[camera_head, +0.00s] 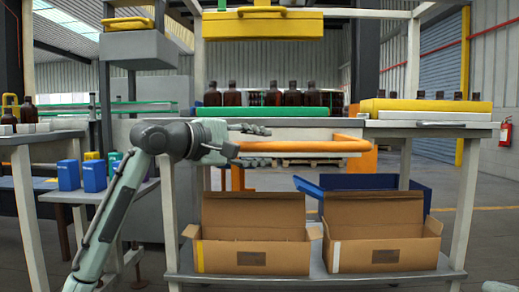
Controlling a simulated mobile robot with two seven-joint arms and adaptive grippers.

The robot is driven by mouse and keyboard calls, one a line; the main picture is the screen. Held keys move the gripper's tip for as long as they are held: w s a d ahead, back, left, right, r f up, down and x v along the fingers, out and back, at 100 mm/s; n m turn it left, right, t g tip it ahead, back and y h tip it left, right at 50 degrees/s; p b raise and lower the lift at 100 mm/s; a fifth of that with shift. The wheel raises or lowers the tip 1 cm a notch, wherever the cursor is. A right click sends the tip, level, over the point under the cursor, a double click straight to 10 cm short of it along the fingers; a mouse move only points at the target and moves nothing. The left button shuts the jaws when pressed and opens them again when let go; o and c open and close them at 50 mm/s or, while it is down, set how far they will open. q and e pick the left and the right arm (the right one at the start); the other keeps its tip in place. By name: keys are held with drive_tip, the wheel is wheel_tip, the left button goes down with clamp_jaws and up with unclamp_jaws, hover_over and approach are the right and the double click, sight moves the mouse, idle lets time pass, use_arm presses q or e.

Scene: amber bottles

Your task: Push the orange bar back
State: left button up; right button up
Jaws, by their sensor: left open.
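The orange bar (310,146) runs level across the front of the workbench, just below the bench top. Its right end bends back near the bench's yellow-topped section. My left gripper (262,146) is open at the bar's left end, one dark finger above the bar and one below it in the picture. I cannot tell whether the fingers touch the bar. The bar's far left end is partly hidden by the gripper.
Two open cardboard boxes (254,252) (381,252) stand on the lower shelf (310,278). Amber bottles (292,94) stand behind a green strip (262,112) on the bench. Small blue boxes (94,176) sit on a side table at left. A yellow press head (262,24) hangs above.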

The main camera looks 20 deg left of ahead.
use_arm(q)
clamp_jaws()
idle(0.3)
drive_tip(key=shift+w, duration=0.1)
